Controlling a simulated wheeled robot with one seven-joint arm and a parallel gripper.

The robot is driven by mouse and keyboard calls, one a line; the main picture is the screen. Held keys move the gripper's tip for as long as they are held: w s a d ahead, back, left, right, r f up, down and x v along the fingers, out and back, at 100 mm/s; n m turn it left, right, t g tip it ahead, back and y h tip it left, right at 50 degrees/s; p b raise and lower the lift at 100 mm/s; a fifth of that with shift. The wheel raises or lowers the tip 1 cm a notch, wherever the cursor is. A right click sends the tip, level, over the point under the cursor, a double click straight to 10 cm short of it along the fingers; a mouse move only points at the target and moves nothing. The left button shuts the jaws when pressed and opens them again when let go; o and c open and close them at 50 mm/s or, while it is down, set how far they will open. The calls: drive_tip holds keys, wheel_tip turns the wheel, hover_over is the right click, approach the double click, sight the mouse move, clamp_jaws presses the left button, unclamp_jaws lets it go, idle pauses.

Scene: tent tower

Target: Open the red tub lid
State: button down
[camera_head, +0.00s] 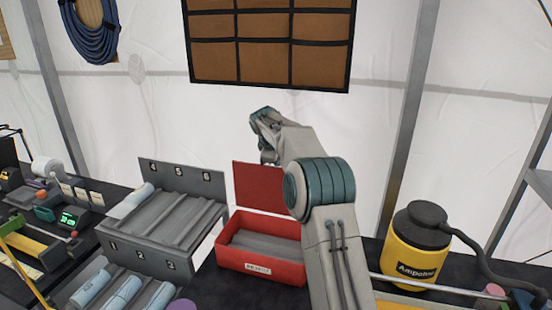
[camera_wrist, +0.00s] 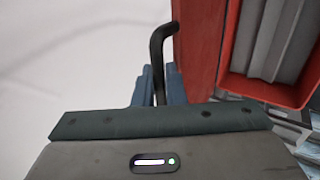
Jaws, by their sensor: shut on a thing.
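The red tub (camera_head: 262,262) stands on the dark bench, with a white label on its front and grey ridges inside. Its red lid (camera_head: 258,186) stands raised, roughly upright, at the tub's back edge. In the wrist view the lid (camera_wrist: 198,45) and the open tub (camera_wrist: 262,90) show at the right. A black bent handle (camera_wrist: 157,60) rises beside the lid, between the fingers. My gripper (camera_wrist: 158,88) is shut on this handle. In the head view my arm covers the tub's right side and part of the lid, and the fingertips are hard to make out.
A grey numbered rack (camera_head: 165,225) with pale blue cylinders stands left of the tub. A yellow sprayer with a black top (camera_head: 412,245) and hose stands to the right. A brown compartment panel (camera_head: 270,45) hangs behind. The air above the tub's front is clear.

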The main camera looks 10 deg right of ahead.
drive_tip(key=shift+f, duration=0.2)
drive_tip(key=c, duration=1.6)
unclamp_jaws()
drive_tip(key=shift+c, duration=0.2)
drive_tip(key=shift+s, duration=0.1)
drive_tip(key=b+v, duration=0.3)
drive_tip(key=v, duration=1.1)
drive_tip(key=shift+w+r, duration=0.2)
drive_tip(key=shift+s, duration=0.1)
